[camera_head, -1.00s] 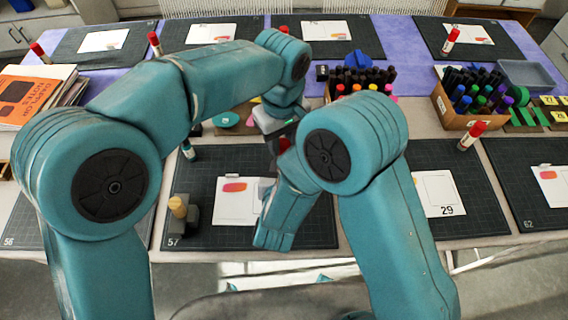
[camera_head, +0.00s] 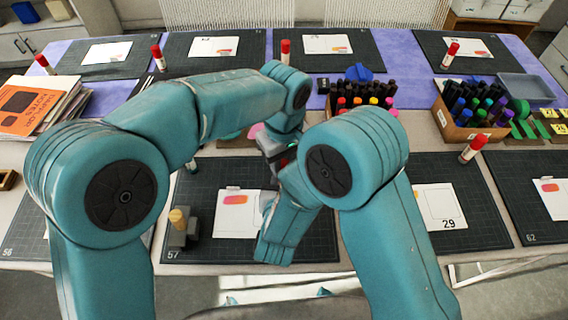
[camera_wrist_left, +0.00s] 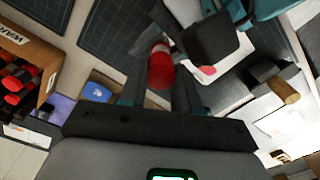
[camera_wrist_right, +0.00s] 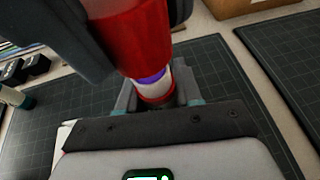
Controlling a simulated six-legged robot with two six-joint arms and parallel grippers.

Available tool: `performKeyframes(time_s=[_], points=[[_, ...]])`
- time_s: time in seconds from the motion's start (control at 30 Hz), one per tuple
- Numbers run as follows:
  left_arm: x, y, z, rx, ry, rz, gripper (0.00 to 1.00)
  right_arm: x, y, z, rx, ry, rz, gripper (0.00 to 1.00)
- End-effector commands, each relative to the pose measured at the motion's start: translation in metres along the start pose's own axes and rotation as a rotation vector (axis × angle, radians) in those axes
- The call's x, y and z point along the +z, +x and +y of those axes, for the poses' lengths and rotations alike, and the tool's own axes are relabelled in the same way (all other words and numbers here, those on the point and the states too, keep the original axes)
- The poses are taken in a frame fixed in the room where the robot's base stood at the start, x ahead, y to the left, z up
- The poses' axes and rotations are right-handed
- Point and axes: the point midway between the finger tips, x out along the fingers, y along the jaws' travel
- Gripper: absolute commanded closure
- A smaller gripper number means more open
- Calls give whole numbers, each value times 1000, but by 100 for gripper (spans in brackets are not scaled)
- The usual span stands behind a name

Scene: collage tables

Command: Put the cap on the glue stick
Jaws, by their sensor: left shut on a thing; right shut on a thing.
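The red cap (camera_wrist_left: 160,68) is between the fingers of my left gripper (camera_wrist_left: 158,85), which is shut on it. The glue stick (camera_wrist_right: 157,90) is held in my right gripper (camera_wrist_right: 158,100), shut around its body. In the right wrist view the cap (camera_wrist_right: 140,35) is above the stick's end, with purple glue (camera_wrist_right: 152,76) and a white collar showing below its rim. I cannot tell whether the cap is around the tip or just in front of it. In the head view my left gripper (camera_head: 275,147) is above the middle mat, and my right gripper is hidden behind my arm.
Below is a dark cutting mat (camera_head: 210,190) with a white card (camera_head: 235,213) and a wooden-handled stamp-like tool (camera_head: 178,222). Boxes of markers (camera_head: 470,128) stand behind and right. Another red-topped stick (camera_head: 472,150) stands to the right. Books (camera_head: 40,105) lie at left.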

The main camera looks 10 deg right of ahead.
Motion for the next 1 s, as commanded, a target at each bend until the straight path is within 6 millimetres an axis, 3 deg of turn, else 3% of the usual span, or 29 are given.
performKeyframes(time_s=[0.47, 1.0], points=[[0, 18, 0, -1, 0, -1, 96, 0, 0, 0, 0, 0, 0, 100], [0, 18, 0, 0, 0, 0, 96, 0, 0, 0, 0, 0, 0, 100]])
